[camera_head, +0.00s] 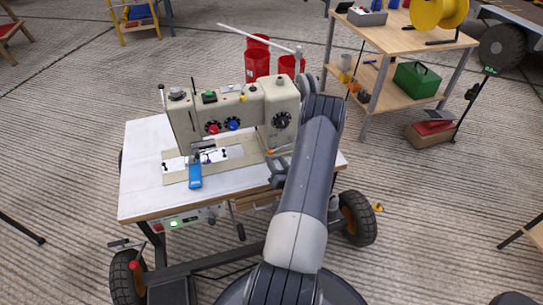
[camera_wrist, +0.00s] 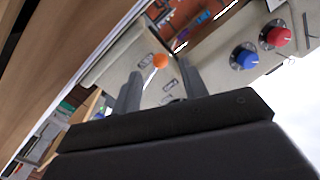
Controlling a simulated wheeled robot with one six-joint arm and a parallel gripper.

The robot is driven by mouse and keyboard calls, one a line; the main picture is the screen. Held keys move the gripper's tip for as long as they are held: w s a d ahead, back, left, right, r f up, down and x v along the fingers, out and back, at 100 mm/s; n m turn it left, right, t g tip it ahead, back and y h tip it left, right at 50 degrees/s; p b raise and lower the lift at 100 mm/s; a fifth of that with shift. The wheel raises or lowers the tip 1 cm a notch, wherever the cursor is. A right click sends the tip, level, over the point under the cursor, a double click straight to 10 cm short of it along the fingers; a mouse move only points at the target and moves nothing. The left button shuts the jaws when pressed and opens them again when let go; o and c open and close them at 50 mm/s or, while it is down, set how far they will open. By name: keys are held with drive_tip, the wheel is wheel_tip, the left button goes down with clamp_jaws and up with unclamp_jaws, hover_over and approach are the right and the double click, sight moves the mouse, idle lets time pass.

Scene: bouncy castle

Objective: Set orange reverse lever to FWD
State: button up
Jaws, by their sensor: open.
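The orange reverse lever (camera_wrist: 160,61) shows in the wrist view as a round orange knob on a thin pale stem, on the beige side of the sewing machine (camera_head: 270,108). A small orange spot in the head view, the lever (camera_head: 270,151), is beside my gripper (camera_head: 277,165). In the wrist view my gripper (camera_wrist: 159,70) is open, with one finger to each side of the knob and a gap to both. Small labels sit by the stem, too small to read, so the lever's setting cannot be told.
The machine stands on a white-topped wheeled table (camera_head: 140,190). A blue dial (camera_wrist: 243,57) and a red dial (camera_wrist: 276,37) are right of the fingers. A blue part (camera_head: 195,176) is at the machine's front. A wooden bench (camera_head: 400,38) stands behind right.

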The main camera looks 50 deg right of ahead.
sight(271, 154)
drive_tip(key=shift+x, duration=2)
drive_tip(key=shift+c, duration=0.3)
